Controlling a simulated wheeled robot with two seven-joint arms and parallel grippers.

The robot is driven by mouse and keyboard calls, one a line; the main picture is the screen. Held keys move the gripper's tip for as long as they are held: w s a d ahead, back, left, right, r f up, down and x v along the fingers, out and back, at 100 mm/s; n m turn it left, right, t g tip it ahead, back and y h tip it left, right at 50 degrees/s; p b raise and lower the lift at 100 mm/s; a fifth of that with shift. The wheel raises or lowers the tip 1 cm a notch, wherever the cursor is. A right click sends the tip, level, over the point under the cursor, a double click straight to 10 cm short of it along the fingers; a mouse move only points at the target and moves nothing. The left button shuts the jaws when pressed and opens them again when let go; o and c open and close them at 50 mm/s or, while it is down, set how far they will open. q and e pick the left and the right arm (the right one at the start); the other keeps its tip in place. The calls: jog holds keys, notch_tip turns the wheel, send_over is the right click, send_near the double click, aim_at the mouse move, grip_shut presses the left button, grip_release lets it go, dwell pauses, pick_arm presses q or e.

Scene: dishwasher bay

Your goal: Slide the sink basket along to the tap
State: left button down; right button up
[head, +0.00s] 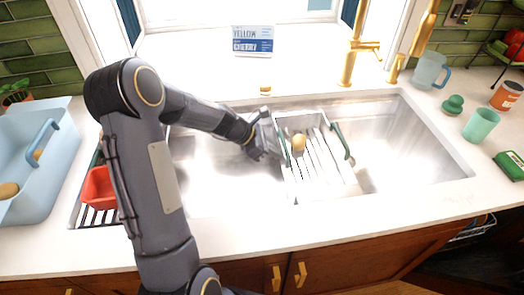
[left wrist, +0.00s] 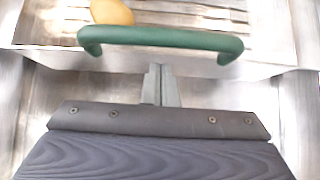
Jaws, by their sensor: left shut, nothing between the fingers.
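The sink basket (head: 326,182) is a pale slatted tray with dark green handles, sitting across the sink right of its middle. A yellow-brown round item (head: 299,142) lies in it. The gold tap (head: 355,55) stands behind the sink, to the right of the basket. My left gripper (head: 274,153) is at the basket's left end, by its left handle. In the left wrist view the shut fingers (left wrist: 160,84) point at the basket's end wall below the green handle (left wrist: 160,38), with nothing between them. Whether they touch the wall I cannot tell. My right gripper is not in view.
The metal sink (head: 410,150) has free room right of the basket. A blue tote (head: 30,165) and a red container (head: 100,188) on a dark rack are at left. A blue jug (head: 428,70) and green cup (head: 480,125) stand on the right counter.

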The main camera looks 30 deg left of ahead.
aim_at(337, 148)
pick_arm(q)
jog(key=w+d+p, duration=0.1)
jog(key=w+d, duration=0.2)
jog(key=d, duration=0.2)
jog(key=w+d+p, duration=0.2)
jog(key=w+d, duration=0.2)
jog(key=d, duration=0.1)
jog(key=w+d+p, duration=0.2)
jog(key=w+d, duration=0.2)
jog(key=d, duration=0.1)
jog(key=shift+r, duration=0.1)
jog(key=shift+w+d, duration=0.3)
jog(key=shift+a, duration=0.1)
jog(key=shift+s+a, duration=0.1)
jog(key=shift+a, duration=0.1)
jog(key=s+a, duration=0.1)
jog(key=a, duration=0.1)
jog(key=s+a, duration=0.1)
jog(key=shift+s+a+r+b, duration=0.3)
jog(key=shift+s+a+r, duration=0.05)
jog(key=shift+s+r, duration=0.05)
jog(key=v, duration=0.8)
jog(key=shift+s+r+b, duration=0.15)
jog(key=shift+r+b, duration=0.05)
jog(key=shift+b, duration=0.1)
